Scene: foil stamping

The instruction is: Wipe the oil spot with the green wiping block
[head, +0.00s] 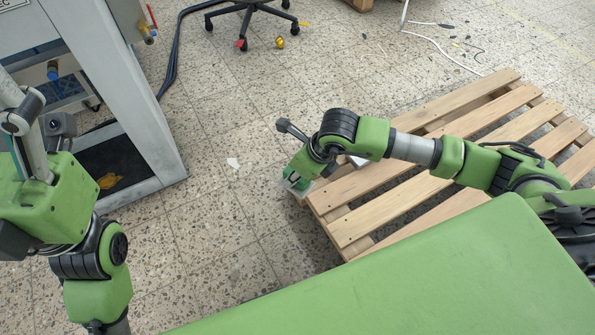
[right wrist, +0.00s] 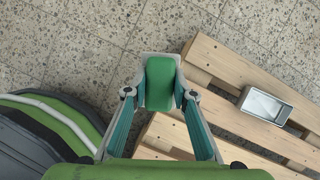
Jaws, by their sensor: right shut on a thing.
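My right gripper (head: 297,180) is shut on the green wiping block (right wrist: 160,83). In the right wrist view the block sits between the two fingertips, with speckled floor and the edge of a wooden pallet behind it. In the head view the gripper points down beside the pallet's left corner; the block is small and partly covered by the fingers there. I cannot tell whether it touches anything. I cannot make out an oil spot in either view. My left arm shows at the left of the head view, but its gripper does not.
The slatted pallet (head: 390,190) lies right of the gripper. A small metal tray (right wrist: 266,105) rests on it. A grey machine cabinet (head: 125,75) stands at left. A white scrap (head: 233,162) lies on open floor between. A chair base (head: 250,8) stands at the back.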

